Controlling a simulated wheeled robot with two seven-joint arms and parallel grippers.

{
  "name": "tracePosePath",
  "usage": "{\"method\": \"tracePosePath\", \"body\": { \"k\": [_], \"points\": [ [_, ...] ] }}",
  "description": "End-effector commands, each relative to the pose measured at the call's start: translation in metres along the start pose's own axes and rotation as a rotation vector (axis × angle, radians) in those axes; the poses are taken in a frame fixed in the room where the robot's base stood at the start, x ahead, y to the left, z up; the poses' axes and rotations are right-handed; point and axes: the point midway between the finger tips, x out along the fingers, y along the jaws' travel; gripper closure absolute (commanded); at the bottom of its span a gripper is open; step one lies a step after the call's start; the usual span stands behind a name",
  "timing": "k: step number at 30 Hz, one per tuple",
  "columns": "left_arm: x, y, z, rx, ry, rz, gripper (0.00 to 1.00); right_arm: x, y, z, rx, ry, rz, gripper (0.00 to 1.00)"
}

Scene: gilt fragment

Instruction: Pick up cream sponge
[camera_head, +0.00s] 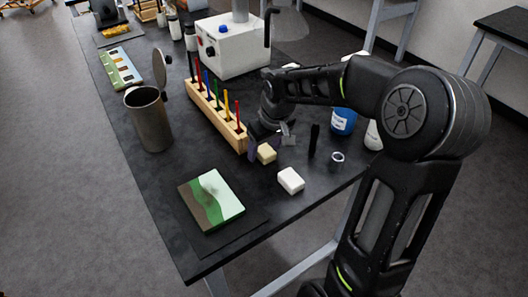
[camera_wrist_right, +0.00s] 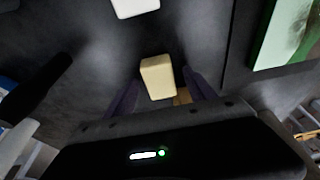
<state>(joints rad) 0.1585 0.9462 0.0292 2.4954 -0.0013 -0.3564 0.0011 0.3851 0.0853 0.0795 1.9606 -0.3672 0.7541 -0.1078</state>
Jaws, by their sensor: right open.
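The cream sponge (camera_head: 266,153) is a small pale-yellow block on the black table, just in front of the wooden rack. It also shows in the right wrist view (camera_wrist_right: 157,77), near the middle. My right gripper (camera_head: 269,143) reaches down over the table beside the sponge. Its jaws are open, and in the right wrist view the two dark fingers (camera_wrist_right: 160,93) stand apart, one to each side of the sponge's near end. I cannot tell whether either finger touches it. My left gripper is not in view.
A white block (camera_head: 291,181) lies closer to the table's front. The wooden rack (camera_head: 216,115) holds upright coloured sticks just left of my gripper. A black upright piece (camera_head: 314,140), a ring (camera_head: 338,157) and a blue bottle (camera_head: 342,122) stand right. A green-patterned panel (camera_head: 211,199) lies front left.

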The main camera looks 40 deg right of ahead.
Motion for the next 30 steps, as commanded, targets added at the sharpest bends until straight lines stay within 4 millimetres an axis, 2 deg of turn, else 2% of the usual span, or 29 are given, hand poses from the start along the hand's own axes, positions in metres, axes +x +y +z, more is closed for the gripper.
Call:
{"method": "tracePosePath", "body": {
  "k": [2,25,30],
  "points": [
    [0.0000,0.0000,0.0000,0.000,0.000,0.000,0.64,-0.0001,0.0001,0.0000,0.000,0.000,0.000,0.37],
    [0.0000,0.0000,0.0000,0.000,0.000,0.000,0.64,-0.0001,0.0000,0.0000,0.000,0.000,0.000,1.00],
    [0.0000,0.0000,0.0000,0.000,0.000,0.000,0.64,-0.0002,0.0000,-0.0001,0.000,0.000,0.000,1.00]
  ]
}}
